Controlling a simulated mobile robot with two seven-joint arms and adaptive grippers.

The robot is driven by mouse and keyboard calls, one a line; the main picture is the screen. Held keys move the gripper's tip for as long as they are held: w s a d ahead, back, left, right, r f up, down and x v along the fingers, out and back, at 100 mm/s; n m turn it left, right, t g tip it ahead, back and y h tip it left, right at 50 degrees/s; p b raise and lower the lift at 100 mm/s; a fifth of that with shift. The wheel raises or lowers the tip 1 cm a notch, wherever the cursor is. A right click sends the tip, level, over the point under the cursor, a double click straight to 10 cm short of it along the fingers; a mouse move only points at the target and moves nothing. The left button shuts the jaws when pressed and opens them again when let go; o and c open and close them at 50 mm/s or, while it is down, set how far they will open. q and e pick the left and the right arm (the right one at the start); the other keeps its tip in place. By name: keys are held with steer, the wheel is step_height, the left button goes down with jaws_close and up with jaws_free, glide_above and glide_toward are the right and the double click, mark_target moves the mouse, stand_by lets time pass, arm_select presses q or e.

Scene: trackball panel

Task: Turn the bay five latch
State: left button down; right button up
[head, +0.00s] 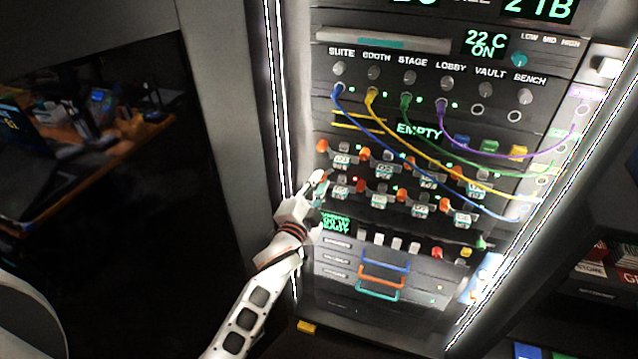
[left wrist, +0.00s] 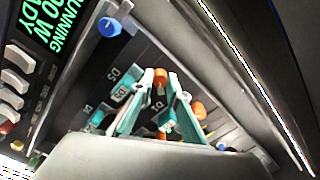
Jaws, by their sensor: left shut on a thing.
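The panel has two rows of drive bays with orange latches. Bay five, at the left end of the lower row, has its label plate (head: 337,188) just right of my left gripper (head: 320,183). Its latch is hidden behind the fingers in the head view. In the left wrist view, my left gripper (left wrist: 161,84) has its two teal-and-white fingers on both sides of an orange latch (left wrist: 160,78), shut on it. This looks like the bay five latch. Its exact angle is hard to tell. My right gripper is in neither view.
An orange latch (head: 323,146) of the upper row sits just above my gripper. Blue, yellow, green and purple cables (head: 470,152) hang in front of the panel to the right. A bright light strip (head: 278,100) edges the panel on the left. Coloured handles (head: 383,281) lie below.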

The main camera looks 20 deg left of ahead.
arm_select(q)
steer(key=c, duration=2)
jaws_free()
steer(key=shift+o, duration=0.2)
steer(key=s, duration=1.2)
steer(key=shift+a, duration=0.25)
